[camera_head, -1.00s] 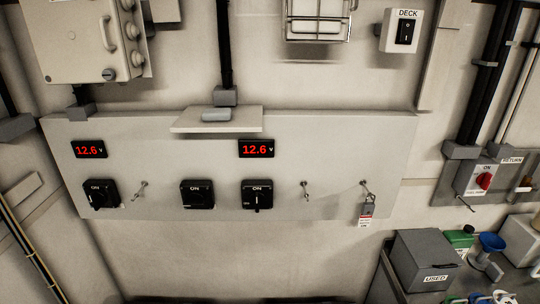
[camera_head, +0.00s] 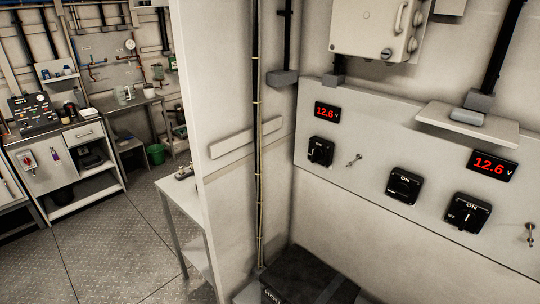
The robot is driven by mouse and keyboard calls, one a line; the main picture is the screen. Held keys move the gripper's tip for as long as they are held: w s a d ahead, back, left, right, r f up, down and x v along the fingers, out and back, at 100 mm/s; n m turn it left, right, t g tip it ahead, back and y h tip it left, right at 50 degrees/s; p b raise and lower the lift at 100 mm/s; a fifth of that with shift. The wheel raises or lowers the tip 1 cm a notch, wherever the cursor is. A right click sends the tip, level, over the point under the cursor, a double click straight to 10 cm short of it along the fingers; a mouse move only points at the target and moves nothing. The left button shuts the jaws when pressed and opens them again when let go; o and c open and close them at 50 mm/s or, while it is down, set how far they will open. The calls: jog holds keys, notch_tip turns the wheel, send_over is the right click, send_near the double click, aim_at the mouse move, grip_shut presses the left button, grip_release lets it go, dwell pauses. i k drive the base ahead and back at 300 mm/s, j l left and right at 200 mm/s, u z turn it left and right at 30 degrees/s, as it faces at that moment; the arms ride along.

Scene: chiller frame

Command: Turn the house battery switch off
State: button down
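A grey panel (camera_head: 350,190) on the wall at the right carries several black rotary switches marked ON. One black switch (camera_head: 321,151) sits below the left 12.6 V display (camera_head: 328,111). A second black switch (camera_head: 404,186) is near the middle of the panel. A third black switch (camera_head: 467,213) sits below the right 12.6 V display (camera_head: 492,165). I cannot read which switch is the house battery one. My gripper is not in view.
A shelf (camera_head: 468,124) juts out from the panel's top. A dark box (camera_head: 310,275) stands below on the floor. A partition wall (camera_head: 215,90) and narrow table (camera_head: 185,195) are left of the panel. Open metal floor (camera_head: 110,245) lies at the left, before a workbench (camera_head: 85,172).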

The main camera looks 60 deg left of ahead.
aim_at(316, 153)
jog(key=u, duration=1.75)
jog(key=i+j, duration=0.25)
jog(key=i, duration=0.2)
jog(key=i+j+z, duration=0.15)
jog(key=i, duration=0.25)
jog(key=j, duration=0.1)
